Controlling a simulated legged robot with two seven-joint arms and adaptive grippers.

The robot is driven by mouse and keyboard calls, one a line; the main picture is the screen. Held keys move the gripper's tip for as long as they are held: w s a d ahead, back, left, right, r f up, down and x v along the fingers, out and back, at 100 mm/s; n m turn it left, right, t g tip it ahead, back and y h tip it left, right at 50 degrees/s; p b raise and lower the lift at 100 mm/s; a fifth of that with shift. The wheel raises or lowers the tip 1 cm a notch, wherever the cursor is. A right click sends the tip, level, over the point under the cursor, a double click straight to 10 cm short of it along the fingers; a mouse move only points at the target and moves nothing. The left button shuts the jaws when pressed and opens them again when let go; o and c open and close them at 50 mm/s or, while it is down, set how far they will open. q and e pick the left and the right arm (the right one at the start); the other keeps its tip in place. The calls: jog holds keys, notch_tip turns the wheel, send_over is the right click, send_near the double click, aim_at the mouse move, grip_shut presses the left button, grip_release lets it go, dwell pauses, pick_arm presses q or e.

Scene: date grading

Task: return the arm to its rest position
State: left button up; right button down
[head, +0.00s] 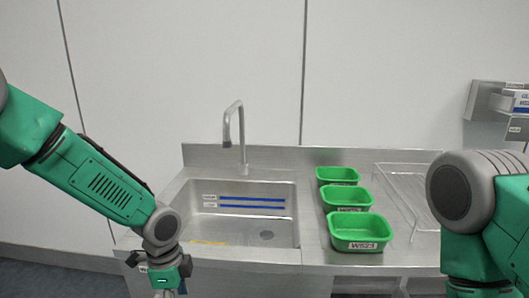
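My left arm comes in from the left and reaches down to the front left edge of the steel counter. My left gripper (165,292) is at the bottom edge of the head view, mostly cut off, so its fingers cannot be judged. It is in front of the sink, with nothing seen in it. My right arm stands at the right side, bent downward. Its gripper is out of the picture below.
A steel sink (291,239) with a tall tap (241,135) is set in the counter. Three green bins, front (360,246), middle (347,208) and back (337,184), stand right of it. A wire rack (401,190) lies farther right. A wall shelf (486,101) hangs at upper right.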

pick_arm(q)
jog(key=s+f+n+h+b, duration=0.1)
jog(key=s+f+n+b, duration=0.6)
jog(key=s+f, duration=1.05)
jog(key=s+a+f+n+y+b, duration=0.1)
jog(key=s+a+f+n, duration=0.2)
jog(key=s+a+n, duration=0.1)
jog(key=s+a+f+n+t, duration=0.1)
jog(key=s+a+f+n, duration=0.2)
jog(key=s+a+n, duration=0.2)
jog(key=s, duration=0.3)
jog(key=shift+a+n+y+b, duration=0.15)
jog(key=shift+n+y+b, duration=0.25)
jog(key=shift+f, duration=0.1)
